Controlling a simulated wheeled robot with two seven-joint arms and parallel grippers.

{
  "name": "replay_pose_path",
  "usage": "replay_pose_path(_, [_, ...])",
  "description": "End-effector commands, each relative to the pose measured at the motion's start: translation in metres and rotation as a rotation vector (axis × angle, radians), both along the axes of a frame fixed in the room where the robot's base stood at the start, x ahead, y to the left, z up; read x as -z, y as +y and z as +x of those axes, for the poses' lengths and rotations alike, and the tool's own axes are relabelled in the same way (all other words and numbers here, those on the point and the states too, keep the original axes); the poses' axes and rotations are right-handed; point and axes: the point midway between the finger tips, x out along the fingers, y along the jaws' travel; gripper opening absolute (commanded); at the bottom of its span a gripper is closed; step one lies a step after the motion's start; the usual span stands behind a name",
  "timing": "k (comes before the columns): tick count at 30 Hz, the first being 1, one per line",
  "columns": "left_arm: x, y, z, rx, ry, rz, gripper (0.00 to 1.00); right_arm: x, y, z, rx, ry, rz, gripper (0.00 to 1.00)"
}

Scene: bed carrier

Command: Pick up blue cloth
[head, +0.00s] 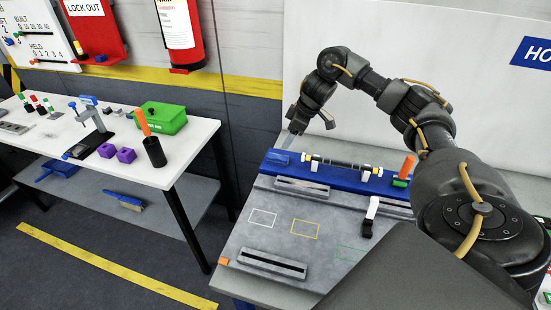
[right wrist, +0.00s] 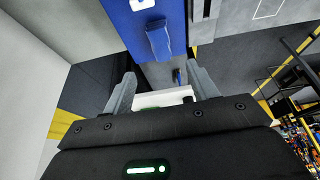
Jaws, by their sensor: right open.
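A small blue piece (head: 278,157), which looks like the blue cloth, lies at the left end of the blue rail (head: 330,175) on the grey workbench. In the right wrist view a raised blue piece (right wrist: 159,42) shows on the blue surface, beyond the fingertips; I cannot tell for sure that it is cloth. My right gripper (head: 288,138) is open, above and just behind the left end of the rail. Its two grey fingers (right wrist: 160,74) stand apart, with no cloth held between them. My left gripper is not in view.
A shaft (head: 340,165) with collars lies along the rail, with an orange-handled tool (head: 406,167) at its right. A white-and-black item (head: 370,215) and slotted grey blocks (head: 272,263) are on the bench. A white wall stands close behind. A separate table (head: 190,150) is at left.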

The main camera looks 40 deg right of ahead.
Motion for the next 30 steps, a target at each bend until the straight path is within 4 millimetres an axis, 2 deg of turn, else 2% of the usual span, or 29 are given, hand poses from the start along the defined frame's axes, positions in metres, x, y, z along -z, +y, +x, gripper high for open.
replay_pose_path(1, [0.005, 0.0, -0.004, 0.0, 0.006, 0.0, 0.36, 0.013, 0.002, 0.001, 0.0, 0.005, 0.002, 0.58])
replay_pose_path(6, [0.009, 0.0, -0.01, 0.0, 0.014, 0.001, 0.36, 0.032, 0.008, 0.01, 0.0, 0.003, 0.002, 0.58])
replay_pose_path(15, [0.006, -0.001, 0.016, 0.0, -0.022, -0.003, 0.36, 0.041, 0.012, 0.014, -0.002, 0.004, 0.002, 0.58])
replay_pose_path(20, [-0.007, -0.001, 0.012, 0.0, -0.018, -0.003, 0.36, 0.06, 0.02, 0.019, -0.003, 0.006, 0.001, 0.58])
replay_pose_path(24, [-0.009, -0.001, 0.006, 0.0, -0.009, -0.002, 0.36, 0.078, 0.024, 0.025, -0.003, 0.002, 0.002, 0.58])
replay_pose_path(30, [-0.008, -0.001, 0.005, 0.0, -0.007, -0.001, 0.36, 0.085, 0.025, 0.027, -0.003, 0.001, 0.0, 0.58])
